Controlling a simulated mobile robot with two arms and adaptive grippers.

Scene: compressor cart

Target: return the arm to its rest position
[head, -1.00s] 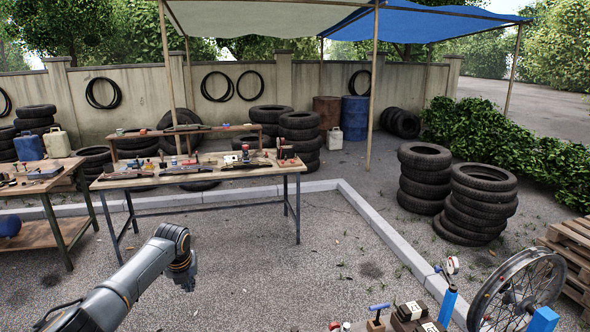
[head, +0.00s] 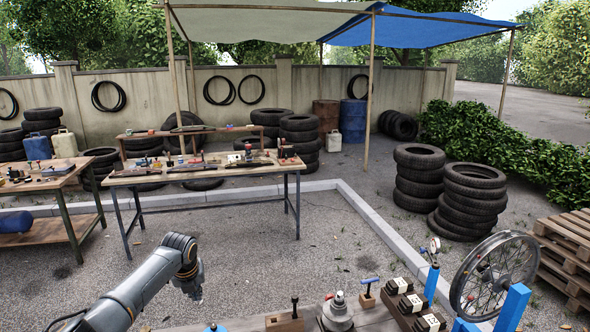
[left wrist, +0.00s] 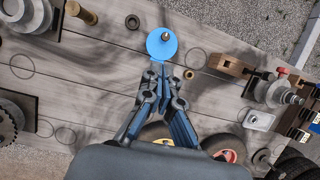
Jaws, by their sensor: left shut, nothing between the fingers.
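My left arm comes in from the lower left of the head view and bends downward; its gripper (head: 196,292) points down at the end. In the left wrist view the left gripper (left wrist: 158,75) has its fingers together with nothing between them. It hangs over a grey plank bench top (left wrist: 95,65). A blue disc with a metal tip (left wrist: 164,45) lies just beyond the fingertips in the picture. I cannot tell the height between them. My right gripper is in neither view.
The near bench (head: 375,319) carries a metal fitting (head: 338,312), a wooden block (head: 285,322), black blocks (head: 412,303) and a spoked wheel (head: 495,275). A work table (head: 240,175) stands farther back. Stacked tyres (head: 470,200) stand at the right. Open gravel lies between.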

